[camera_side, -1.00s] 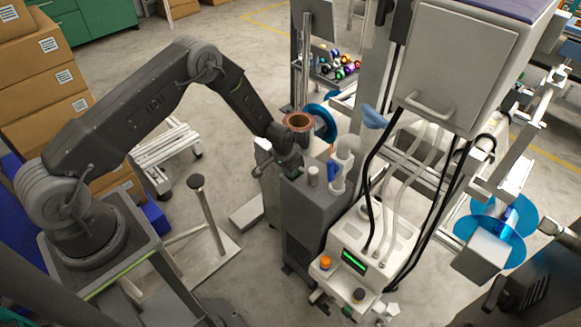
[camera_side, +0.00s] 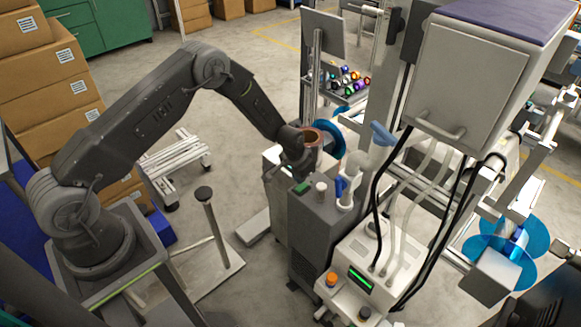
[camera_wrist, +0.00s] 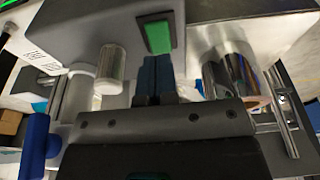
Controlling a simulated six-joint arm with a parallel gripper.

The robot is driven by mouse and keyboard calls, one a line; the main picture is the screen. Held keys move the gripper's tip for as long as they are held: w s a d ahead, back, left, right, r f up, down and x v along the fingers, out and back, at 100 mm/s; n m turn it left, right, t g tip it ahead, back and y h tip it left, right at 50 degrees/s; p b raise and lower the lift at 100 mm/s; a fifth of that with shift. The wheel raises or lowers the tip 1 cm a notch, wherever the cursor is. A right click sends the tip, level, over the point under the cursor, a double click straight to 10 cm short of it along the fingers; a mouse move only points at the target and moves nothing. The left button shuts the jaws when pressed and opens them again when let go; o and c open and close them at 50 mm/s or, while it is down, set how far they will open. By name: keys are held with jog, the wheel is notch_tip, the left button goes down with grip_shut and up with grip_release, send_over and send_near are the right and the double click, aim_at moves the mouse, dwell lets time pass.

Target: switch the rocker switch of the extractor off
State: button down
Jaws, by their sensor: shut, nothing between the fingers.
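The extractor is a dark grey cabinet (camera_side: 318,235). Its rocker switch (camera_side: 302,188) is a green rocker in a dark frame on the top face, near the rear edge. The green rocker also shows in the wrist view (camera_wrist: 158,36), at the top centre. I cannot tell which side of it is pressed. My gripper (camera_side: 299,174) is just behind the switch. In the wrist view my gripper (camera_wrist: 157,62) is shut and empty, its dark blue-grey fingertips just below the rocker in the picture. Whether they touch it cannot be told.
A silver knob (camera_side: 321,188) stands beside the switch. A copper-lined cylinder (camera_side: 312,137) and a blue reel (camera_side: 329,138) are close behind my gripper. A blue valve handle (camera_side: 340,187) and white pipes stand to the right. A white machine with a green display (camera_side: 360,279) is in front.

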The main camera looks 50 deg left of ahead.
jog(key=s+r, duration=0.5)
jog(key=r, duration=0.4)
jog(key=shift+s+r, duration=0.3)
jog(key=s+d+r+t, duration=0.15)
jog(key=s+r, duration=0.35)
jog(key=r, duration=0.6)
jog(key=s+d+r, duration=0.2)
jog(key=s+r, duration=0.3)
jog(key=r, duration=0.6)
jog(key=s+r+t, duration=0.1)
jog(key=s+r, duration=0.3)
jog(key=s, duration=0.4)
jog(key=s+d+r, duration=0.1)
jog(key=s+r, duration=0.2)
jog(key=s, duration=0.6)
jog(key=shift+d+r+t, duration=0.3)
jog(key=shift+r+t, duration=0.05)
